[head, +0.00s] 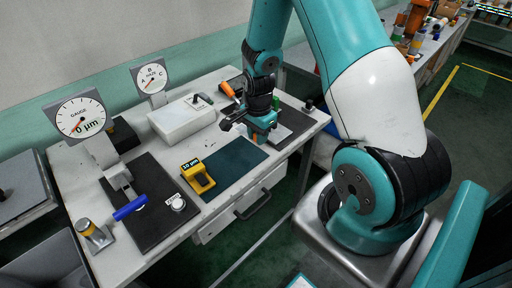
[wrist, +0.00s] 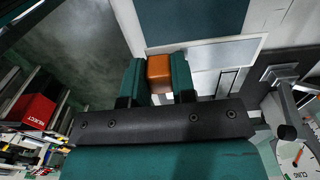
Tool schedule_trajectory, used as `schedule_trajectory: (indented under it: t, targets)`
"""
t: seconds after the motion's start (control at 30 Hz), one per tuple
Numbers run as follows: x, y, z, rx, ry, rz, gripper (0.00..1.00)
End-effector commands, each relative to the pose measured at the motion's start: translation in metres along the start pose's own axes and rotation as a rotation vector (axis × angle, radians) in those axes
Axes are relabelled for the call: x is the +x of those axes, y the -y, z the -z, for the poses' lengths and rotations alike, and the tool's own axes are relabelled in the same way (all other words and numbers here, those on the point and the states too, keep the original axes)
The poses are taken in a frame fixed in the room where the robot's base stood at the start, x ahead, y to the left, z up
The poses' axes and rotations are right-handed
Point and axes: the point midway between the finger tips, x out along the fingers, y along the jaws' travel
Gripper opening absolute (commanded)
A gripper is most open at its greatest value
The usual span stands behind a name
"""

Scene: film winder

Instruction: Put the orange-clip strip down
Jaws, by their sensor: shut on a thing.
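My gripper (wrist: 158,78) is shut on an orange clip (wrist: 159,68), which sits between its two teal fingers in the wrist view. The strip that belongs to the clip cannot be made out clearly. In the head view my gripper (head: 262,122) is over the right part of the bench, near the right back corner of the dark teal mat (head: 232,165). The orange clip is hidden there behind the gripper. I cannot tell its height above the bench.
The white bench (head: 75,190) holds a yellow 10 µm block (head: 198,180) and a dark pad with a blue-handled gauge (head: 130,207). A white box (head: 180,120) and a second dial (head: 150,78) stand behind. A red REJECT bin (wrist: 38,112) shows in the wrist view. Most of the mat is bare.

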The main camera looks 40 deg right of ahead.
Motion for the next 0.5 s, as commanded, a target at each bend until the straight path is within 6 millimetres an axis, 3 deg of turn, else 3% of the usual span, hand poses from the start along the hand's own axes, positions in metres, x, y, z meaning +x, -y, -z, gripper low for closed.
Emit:
schedule_trajectory:
  t: [0.5]
  targets:
    - [0.060, 0.001, -0.002, -0.005, 0.000, 0.000, 0.03]
